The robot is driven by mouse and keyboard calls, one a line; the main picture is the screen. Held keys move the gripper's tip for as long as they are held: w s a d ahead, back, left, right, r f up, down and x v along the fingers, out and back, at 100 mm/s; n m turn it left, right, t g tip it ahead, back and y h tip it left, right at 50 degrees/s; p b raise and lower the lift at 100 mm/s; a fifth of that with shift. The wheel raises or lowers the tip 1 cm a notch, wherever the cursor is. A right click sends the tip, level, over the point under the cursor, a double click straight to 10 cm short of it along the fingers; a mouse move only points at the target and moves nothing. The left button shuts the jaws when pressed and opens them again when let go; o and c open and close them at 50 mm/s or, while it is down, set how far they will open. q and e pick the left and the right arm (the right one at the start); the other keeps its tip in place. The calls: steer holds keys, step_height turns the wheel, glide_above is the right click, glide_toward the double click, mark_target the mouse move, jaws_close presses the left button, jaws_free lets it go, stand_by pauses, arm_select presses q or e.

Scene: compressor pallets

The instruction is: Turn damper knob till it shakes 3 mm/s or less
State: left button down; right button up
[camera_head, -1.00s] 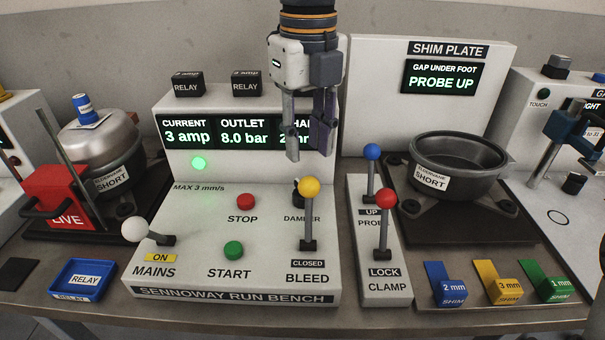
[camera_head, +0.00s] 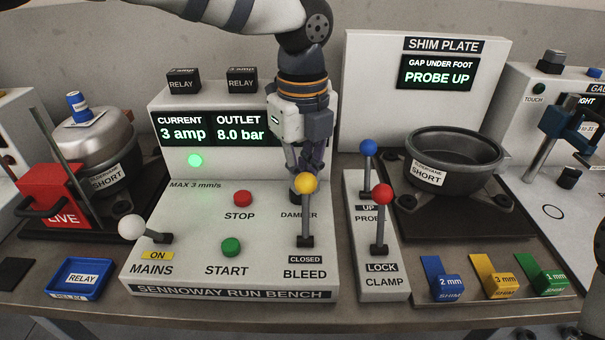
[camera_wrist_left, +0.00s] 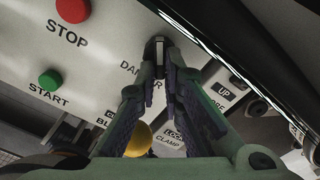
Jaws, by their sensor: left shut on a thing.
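The damper knob (camera_wrist_left: 159,47) is a small dark knob with a pale mark, beside the DAMPER label on the run bench (camera_head: 235,292). My left gripper (camera_head: 297,184) reaches down to it, behind the yellow-topped bleed lever (camera_head: 307,184). In the left wrist view, the left gripper's fingertips (camera_wrist_left: 158,78) close around the knob. In the head view the knob is mostly hidden by the gripper and yellow ball. The bench display (camera_head: 210,130) reads current 3 amp and outlet 8.0 bar; its shake reading is hidden behind my gripper. My right gripper is not in view.
The red stop button (camera_head: 243,198) and green start button (camera_head: 231,247) lie left of the knob. The bleed lever stands close in front, marked CLOSED. The blue-topped probe lever (camera_head: 368,147) and red-topped clamp lever (camera_head: 382,194) stand to the right. A green lamp (camera_head: 195,160) is lit.

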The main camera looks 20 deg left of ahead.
arm_select(q)
steer(key=shift+r+n, duration=0.2)
steer(key=shift+n, duration=0.2)
steer(key=shift+n+p, duration=0.4)
steer(key=shift+w+f, duration=0.1)
steer(key=shift+f, duration=0.15)
steer(key=c, duration=1.7)
jaws_free()
steer(key=shift+r, duration=0.1)
step_height(320, 180, up, 12)
steer(key=shift+f, duration=0.1)
